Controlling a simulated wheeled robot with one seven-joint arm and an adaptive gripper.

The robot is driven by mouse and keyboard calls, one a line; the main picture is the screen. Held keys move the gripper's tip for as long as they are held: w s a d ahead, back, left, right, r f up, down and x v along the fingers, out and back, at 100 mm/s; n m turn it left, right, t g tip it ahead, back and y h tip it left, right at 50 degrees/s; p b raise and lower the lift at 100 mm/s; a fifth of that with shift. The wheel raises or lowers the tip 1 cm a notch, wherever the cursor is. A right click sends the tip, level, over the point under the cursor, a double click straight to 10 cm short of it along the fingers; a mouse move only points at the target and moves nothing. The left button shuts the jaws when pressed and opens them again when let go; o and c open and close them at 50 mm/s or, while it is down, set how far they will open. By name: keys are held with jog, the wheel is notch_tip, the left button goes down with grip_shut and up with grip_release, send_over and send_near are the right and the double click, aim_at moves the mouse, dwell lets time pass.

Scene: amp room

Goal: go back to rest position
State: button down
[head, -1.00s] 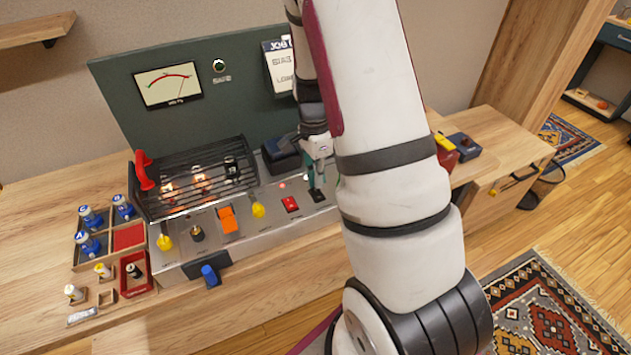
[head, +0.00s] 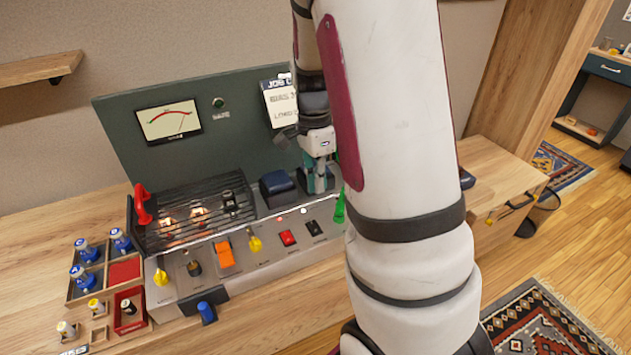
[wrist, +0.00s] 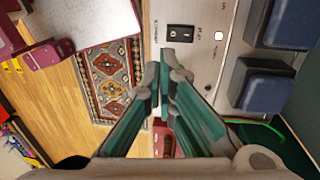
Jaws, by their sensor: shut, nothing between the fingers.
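My gripper (head: 318,180) is raised above the right part of the amp's sloped control panel, in front of the green back panel. In the wrist view its two green fingers (wrist: 163,85) meet at the tips with nothing between them. Below it on the panel (head: 275,236) are a black rocker switch (head: 314,228) and a red switch (head: 287,238). The black switch also shows just beyond the fingertips in the wrist view (wrist: 180,32), apart from them. My arm hides the panel's right end.
A black cage (head: 190,212) with a red handle (head: 143,205) covers glowing tubes. A meter (head: 168,121) is on the back panel. A wooden tray (head: 72,292) with blue-based tubes stands at left. A dark blue block (head: 278,188) stands beside my gripper. Patterned rugs lie on the floor.

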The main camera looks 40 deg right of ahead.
jog(key=shift+r, duration=0.1)
jog(key=s+a+r+n+t, duration=0.3)
jog(key=s+a+r+n, duration=0.1)
jog(key=a+r+n, duration=0.6)
jog(key=s+a+r+n+t, duration=0.3)
jog(key=s+a+r+n, duration=0.4)
jog(key=s+a+n, duration=0.2)
jog(key=shift+s+n+h, duration=0.3)
jog(key=shift+s+n, duration=0.5)
jog(key=shift+n, duration=0.3)
